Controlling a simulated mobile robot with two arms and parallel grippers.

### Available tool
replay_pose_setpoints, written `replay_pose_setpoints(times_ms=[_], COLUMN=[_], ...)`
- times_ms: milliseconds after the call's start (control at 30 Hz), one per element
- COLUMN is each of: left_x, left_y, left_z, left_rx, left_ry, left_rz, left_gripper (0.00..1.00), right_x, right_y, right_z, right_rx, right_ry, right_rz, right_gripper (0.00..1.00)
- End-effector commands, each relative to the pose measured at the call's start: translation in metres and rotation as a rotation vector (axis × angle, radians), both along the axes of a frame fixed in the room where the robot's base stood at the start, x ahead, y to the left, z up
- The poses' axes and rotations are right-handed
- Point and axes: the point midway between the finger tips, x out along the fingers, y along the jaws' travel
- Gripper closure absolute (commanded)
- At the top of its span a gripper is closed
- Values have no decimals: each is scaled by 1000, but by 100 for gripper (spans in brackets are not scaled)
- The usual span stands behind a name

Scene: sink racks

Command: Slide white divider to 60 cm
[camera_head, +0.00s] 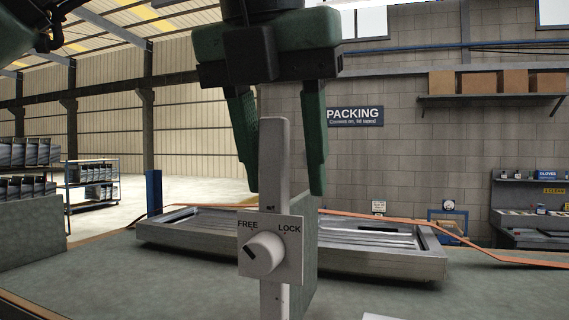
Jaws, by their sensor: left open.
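The white divider (273,165) stands upright in the middle of the head view as a narrow post. A square plate (291,272) on its front is marked FREE at left and LOCK at right. A round white knob (263,253) sits on this plate, with a dark mark on its left side. My left gripper (283,188) points down from above, open. One green finger is left of the divider's upper part and the other right of it, with visible gaps in the picture. I cannot tell how they line up in depth. No 60 cm mark is readable. My right gripper is not in view.
A long grey metal tray (400,266) lies behind the divider on the grey-green worktop (160,290). An orange strap (500,257) runs along the far side. A PACKING sign (354,116) and a shelf with boxes (492,98) are on the back wall.

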Motion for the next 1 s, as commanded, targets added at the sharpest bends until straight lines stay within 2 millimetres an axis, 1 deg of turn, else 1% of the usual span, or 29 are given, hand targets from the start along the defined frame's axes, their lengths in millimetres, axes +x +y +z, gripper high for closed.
replay_pose_setpoints(times_ms=[167,233,300,367,433,600,700,1000], left_x=[-6,-11,-17,-22,-25,-30,-32,-32], left_y=[1,2,4,6,6,7,8,8], left_z=[16,26,45,56,57,68,72,72], left_rx=[-2,-2,0,-1,3,3,1,1], left_ry=[-3,-3,-6,-7,-2,-2,-3,-2], left_rz=[2,2,3,3,4,2,0,-1], left_gripper=[56,56,56,56,56,56,56,56], right_x=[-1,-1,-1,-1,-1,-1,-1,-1], right_y=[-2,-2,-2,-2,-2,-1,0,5], right_z=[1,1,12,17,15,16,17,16], right_rx=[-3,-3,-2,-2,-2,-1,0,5], right_ry=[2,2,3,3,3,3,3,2], right_rz=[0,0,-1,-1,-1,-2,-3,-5], right_gripper=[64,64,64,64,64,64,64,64])
